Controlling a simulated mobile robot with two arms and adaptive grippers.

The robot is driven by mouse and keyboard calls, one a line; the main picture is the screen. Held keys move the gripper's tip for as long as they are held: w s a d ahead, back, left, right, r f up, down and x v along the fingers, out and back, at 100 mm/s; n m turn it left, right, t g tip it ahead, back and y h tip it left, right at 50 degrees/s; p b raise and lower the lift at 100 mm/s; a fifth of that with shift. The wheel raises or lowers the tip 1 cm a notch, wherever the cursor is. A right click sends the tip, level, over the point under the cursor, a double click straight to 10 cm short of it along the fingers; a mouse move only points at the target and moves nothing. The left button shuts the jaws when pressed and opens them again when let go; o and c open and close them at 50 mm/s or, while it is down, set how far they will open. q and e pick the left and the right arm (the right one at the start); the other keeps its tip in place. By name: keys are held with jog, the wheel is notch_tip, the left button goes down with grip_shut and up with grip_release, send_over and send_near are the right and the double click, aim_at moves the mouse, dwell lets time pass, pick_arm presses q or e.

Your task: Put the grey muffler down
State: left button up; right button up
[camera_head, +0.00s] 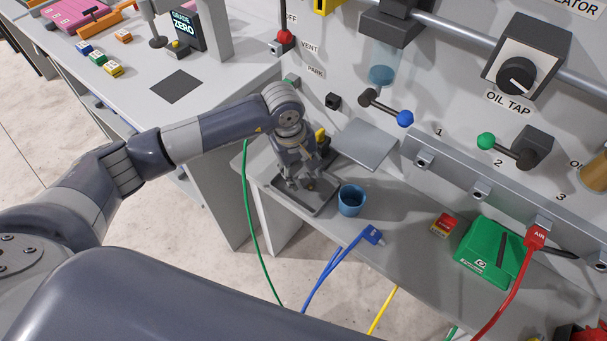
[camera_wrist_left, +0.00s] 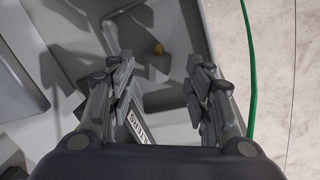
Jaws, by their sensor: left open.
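The grey muffler (camera_wrist_left: 156,68), a small grey piece with a brass tip, lies in the grey tray (camera_wrist_left: 181,20) in the left wrist view. My left gripper (camera_head: 306,184) points down over the tray. In the left wrist view its two fingers (camera_wrist_left: 161,72) stand open on either side of the muffler, with gaps showing. My right gripper is not in view.
A blue cup (camera_head: 351,201) stands just right of the tray. A flat grey plate (camera_head: 368,145) lies behind it. A blue hose connector (camera_head: 371,235), a small red box (camera_head: 444,224) and a green case (camera_head: 488,252) are farther right. A green hose (camera_head: 247,190) hangs at the left.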

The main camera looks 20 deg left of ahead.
pick_arm(q)
notch_tip(320, 180, up, 10)
jog(key=s+a+b, duration=0.1)
jog(key=shift+a+f, duration=0.2)
jog(key=shift+s, duration=0.1)
